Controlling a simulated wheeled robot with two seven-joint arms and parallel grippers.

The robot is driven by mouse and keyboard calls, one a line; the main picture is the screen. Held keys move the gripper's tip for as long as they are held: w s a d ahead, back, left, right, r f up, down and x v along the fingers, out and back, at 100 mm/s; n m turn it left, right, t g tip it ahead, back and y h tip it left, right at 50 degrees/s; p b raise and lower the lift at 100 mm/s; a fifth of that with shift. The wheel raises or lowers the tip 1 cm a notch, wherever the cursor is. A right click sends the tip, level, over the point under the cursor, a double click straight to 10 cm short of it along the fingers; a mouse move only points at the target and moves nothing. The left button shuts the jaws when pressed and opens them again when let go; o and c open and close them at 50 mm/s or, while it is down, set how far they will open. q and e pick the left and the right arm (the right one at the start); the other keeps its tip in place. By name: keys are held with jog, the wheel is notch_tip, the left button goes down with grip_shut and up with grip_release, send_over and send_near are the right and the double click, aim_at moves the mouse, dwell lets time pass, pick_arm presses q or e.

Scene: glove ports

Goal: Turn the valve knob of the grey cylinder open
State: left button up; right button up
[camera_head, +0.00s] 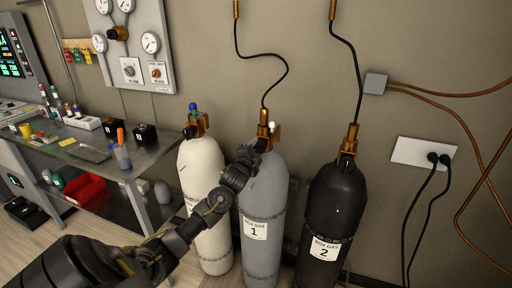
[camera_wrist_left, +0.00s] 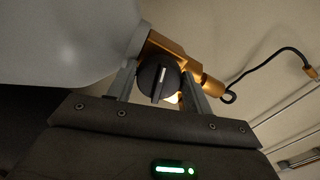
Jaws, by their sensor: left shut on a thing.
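The grey cylinder (camera_head: 264,205), labelled 1, stands upright by the wall between a white and a black cylinder. Its brass valve (camera_head: 264,135) is at the top, with a hose running up. My left gripper (camera_head: 246,155) is at the valve, and the arm hides part of the cylinder's shoulder. In the left wrist view, the dark round valve knob (camera_wrist_left: 159,77) with a pale pointer bar sits between the two fingers of the left gripper (camera_wrist_left: 160,88). The left gripper is shut on the knob. The brass valve body (camera_wrist_left: 178,52) shows behind it. My right gripper is not in view.
The white cylinder (camera_head: 203,170) stands close on the left and the black cylinder (camera_head: 334,205), labelled 2, on the right. A metal bench (camera_head: 150,153) with small items is at the left. A gauge panel (camera_head: 135,75) and an outlet plate (camera_head: 410,152) are on the wall.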

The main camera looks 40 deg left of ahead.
pick_arm(q)
jog(key=n+p, duration=0.1)
jog(key=n, duration=0.2)
jog(key=n+p, duration=0.1)
jog(key=n, duration=0.2)
jog(key=shift+f+n+p, duration=0.1)
jog(key=shift+n+p, duration=0.2)
jog(key=shift+p, duration=0.05)
jog(key=n+p, duration=0.1)
jog(key=n, duration=0.3)
jog(key=shift+d+f, duration=0.1)
jog(key=shift+d, duration=0.05)
jog(key=shift+f+n+p, duration=0.1)
jog(key=shift+n+p, duration=0.45)
jog(key=shift+n, duration=0.55)
jog(key=o, duration=1)
jog(key=shift+c, duration=0.2)
